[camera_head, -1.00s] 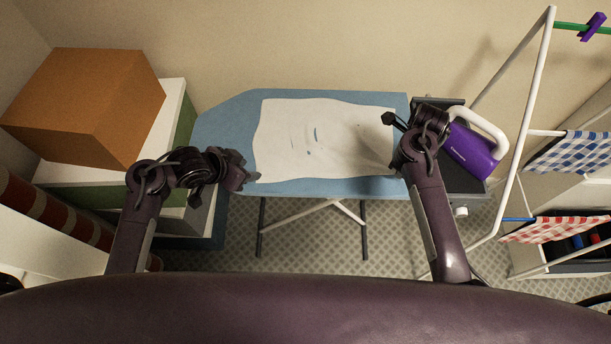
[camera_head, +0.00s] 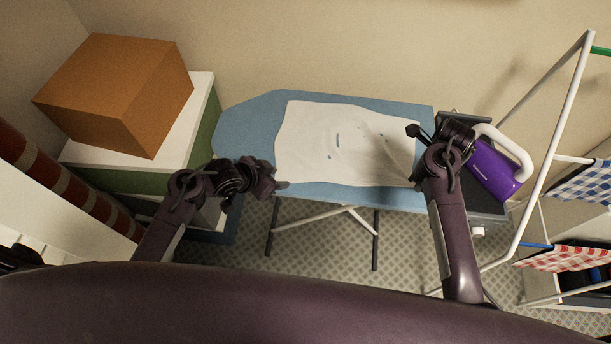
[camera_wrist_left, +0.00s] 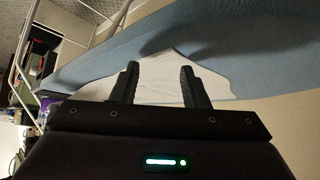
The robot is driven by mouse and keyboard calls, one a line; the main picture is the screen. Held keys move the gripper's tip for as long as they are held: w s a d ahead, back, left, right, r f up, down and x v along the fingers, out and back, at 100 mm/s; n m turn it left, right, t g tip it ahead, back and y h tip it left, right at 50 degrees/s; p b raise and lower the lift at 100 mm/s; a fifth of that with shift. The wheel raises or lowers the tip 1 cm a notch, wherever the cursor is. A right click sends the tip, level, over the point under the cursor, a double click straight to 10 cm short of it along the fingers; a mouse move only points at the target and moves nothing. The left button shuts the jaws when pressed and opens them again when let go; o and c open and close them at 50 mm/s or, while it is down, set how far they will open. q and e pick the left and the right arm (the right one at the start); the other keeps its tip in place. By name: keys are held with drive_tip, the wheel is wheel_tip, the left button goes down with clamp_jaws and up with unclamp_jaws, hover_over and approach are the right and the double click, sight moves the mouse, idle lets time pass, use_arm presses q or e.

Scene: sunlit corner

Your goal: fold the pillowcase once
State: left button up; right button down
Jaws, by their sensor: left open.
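The white pillowcase (camera_head: 335,145) lies spread, slightly rumpled, on the blue ironing board (camera_head: 245,125), with a few small dark marks on it. My left gripper (camera_head: 279,184) is at its near left corner. In the left wrist view the left fingers (camera_wrist_left: 160,85) stand apart, with the pillowcase (camera_wrist_left: 160,67) seen beyond and between them; I see no cloth pinched. My right gripper (camera_head: 414,178) is at the pillowcase's near right edge, with cloth creases running towards it. Its fingertips are mostly hidden by its own wrist, so I cannot tell whether they grip cloth.
A purple iron (camera_head: 492,170) with a white handle stands at the board's right end. A white drying rack (camera_head: 550,150) with checked cloths is further right. An orange box (camera_head: 115,95) sits on a white-topped cabinet (camera_head: 200,110) at left.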

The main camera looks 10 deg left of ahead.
use_arm(q)
drive_tip(key=shift+w+d+f, duration=0.3)
drive_tip(key=shift+w+f, duration=0.1)
drive_tip(key=shift+f, duration=0.1)
drive_tip(key=shift+s, duration=0.1)
drive_tip(key=shift+c, duration=0.4)
drive_tip(key=shift+f, duration=0.1)
clamp_jaws()
drive_tip(key=shift+r, duration=2.6)
drive_tip(key=shift+c, duration=1.1)
unclamp_jaws()
